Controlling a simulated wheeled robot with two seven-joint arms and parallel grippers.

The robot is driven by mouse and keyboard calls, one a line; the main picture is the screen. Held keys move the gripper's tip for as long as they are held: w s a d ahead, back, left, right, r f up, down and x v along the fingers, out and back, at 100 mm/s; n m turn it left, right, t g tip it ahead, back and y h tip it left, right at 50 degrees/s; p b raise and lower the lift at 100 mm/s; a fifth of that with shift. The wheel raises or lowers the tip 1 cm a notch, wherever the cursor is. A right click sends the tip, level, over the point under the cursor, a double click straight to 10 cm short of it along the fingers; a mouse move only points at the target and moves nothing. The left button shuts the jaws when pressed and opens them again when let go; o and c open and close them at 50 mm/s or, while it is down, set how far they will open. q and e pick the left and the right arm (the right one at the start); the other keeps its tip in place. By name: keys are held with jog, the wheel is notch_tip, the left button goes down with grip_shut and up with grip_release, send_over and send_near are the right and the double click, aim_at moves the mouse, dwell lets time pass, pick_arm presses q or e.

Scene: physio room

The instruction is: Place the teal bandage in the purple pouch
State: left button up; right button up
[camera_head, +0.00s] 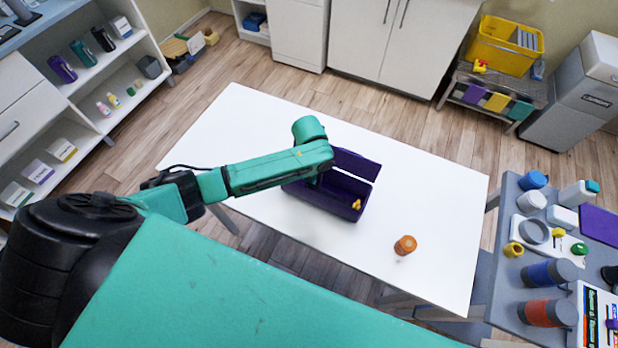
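The purple pouch (340,207) sits on the white table with its lid (356,163) raised at the back. My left arm reaches in from the left, and its wrist is over the pouch's left part. The wrist hides my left gripper's fingers and much of the pouch's inside, so I cannot see whether the fingers are open or shut. I cannot make out a teal bandage; a little teal shows under the wrist, but I cannot tell what it is. My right gripper is not in view.
An orange jar (405,245) stands on the white table (430,190), right of the pouch. The table's right and back-left areas are clear. A grey side table (508,225) at the right holds several rolls, bottles and containers. Shelves stand at the left.

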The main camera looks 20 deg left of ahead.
pick_arm(q)
jog(key=shift+f, duration=0.2)
jog(key=o, duration=1.3)
jog(key=shift+r, duration=0.1)
jog(key=shift+o, duration=0.2)
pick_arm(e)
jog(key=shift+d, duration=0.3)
pick_arm(q)
jog(key=shift+r, duration=0.1)
jog(key=shift+r, duration=0.25)
notch_tip(320, 180, up, 12)
jog(key=shift+f+b, duration=0.2)
jog(key=shift+b, duration=0.1)
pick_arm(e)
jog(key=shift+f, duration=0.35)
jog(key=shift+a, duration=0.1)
